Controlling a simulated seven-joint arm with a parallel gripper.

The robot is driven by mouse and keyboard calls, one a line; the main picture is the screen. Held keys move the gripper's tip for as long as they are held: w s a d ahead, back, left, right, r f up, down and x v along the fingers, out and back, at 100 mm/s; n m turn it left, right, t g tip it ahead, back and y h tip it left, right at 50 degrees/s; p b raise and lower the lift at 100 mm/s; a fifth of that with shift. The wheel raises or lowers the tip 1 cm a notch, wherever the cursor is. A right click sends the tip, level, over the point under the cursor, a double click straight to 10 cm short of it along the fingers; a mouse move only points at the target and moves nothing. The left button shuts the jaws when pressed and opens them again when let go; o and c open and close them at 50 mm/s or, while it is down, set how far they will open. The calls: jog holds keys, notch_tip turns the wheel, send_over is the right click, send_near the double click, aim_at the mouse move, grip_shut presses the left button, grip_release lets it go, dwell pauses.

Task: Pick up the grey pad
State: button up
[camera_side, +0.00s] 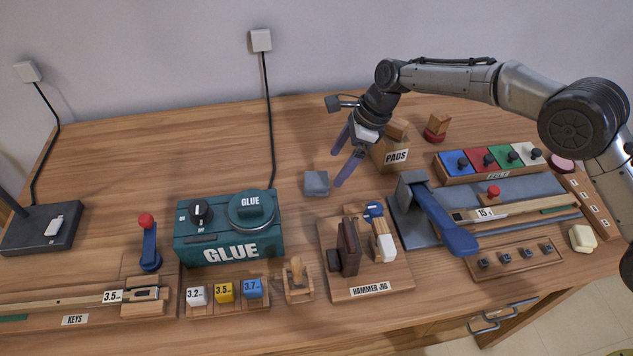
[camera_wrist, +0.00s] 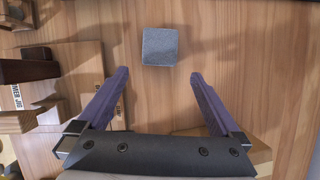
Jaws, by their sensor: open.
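The grey pad (camera_side: 316,183) is a small square block lying flat on the bare wooden table, right of the glue machine. In the wrist view the grey pad (camera_wrist: 160,46) lies ahead of and between the fingertips, nearer the left one, and not touching either. My gripper (camera_side: 342,162) is open and empty, with its two purple fingers angled down just right of and above the pad in the side view. In the wrist view my gripper (camera_wrist: 159,72) shows both fingers spread wide apart.
The PADS box (camera_side: 396,157) stands right of my fingers. The teal GLUE machine (camera_side: 230,229) is left of the pad and the hammer jig (camera_side: 365,288) is in front. A grey block with a blue lever (camera_side: 440,222) is to the right. The table behind the pad is clear.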

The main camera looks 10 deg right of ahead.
aim_at(331, 187)
jog(key=shift+x, duration=2.7)
jog(key=shift+s+d, duration=0.1)
jog(key=shift+d, duration=0.05)
jog(key=c, duration=1.4)
jog(key=shift+r, duration=0.1)
